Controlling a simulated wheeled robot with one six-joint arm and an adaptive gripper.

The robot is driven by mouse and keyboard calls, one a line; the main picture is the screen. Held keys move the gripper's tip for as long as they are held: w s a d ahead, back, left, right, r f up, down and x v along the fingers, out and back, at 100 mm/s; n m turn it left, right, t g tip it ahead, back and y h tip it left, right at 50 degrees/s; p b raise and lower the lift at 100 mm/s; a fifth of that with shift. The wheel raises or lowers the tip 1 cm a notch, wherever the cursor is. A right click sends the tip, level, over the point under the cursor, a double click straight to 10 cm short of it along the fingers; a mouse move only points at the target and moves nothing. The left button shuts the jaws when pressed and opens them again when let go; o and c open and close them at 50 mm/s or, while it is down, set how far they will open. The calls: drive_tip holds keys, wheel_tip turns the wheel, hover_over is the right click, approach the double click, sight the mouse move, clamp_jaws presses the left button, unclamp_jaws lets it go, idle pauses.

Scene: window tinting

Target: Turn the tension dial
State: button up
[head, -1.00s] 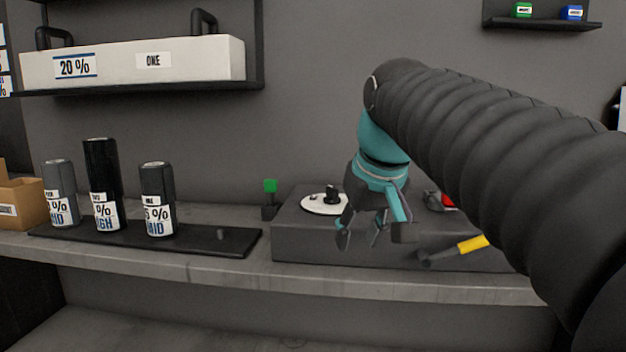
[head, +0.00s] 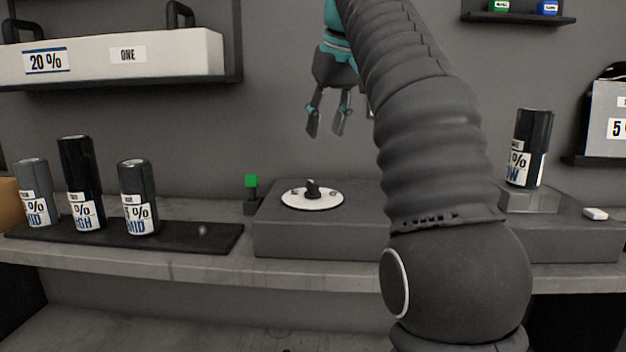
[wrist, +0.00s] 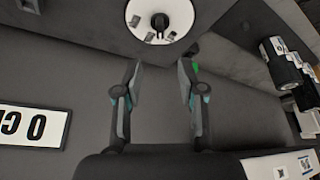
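The tension dial (head: 312,199) is a white disc with a black knob on top of a dark grey block. In the wrist view the dial (wrist: 141,20) shows at the top centre, with its knob and small marks around it. My gripper (head: 325,133) is above the dial in the head view, fingers pointing down, apart from it. In the wrist view my gripper (wrist: 164,68) has its two fingers spread with nothing between them.
A green-topped post (head: 252,190) stands left of the dial's block (head: 290,238). Several cans stand on a black tray (head: 200,238) at left. Another can (head: 530,147) stands on a block at right. A shelf with a white box (head: 110,58) is at upper left.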

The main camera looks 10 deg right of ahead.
sight(314, 183)
drive_tip(key=b+x, duration=0.4)
drive_tip(key=x, duration=0.8)
drive_tip(key=shift+w+f+b, duration=0.1)
drive_tip(key=shift+f+b, duration=0.25)
clamp_jaws()
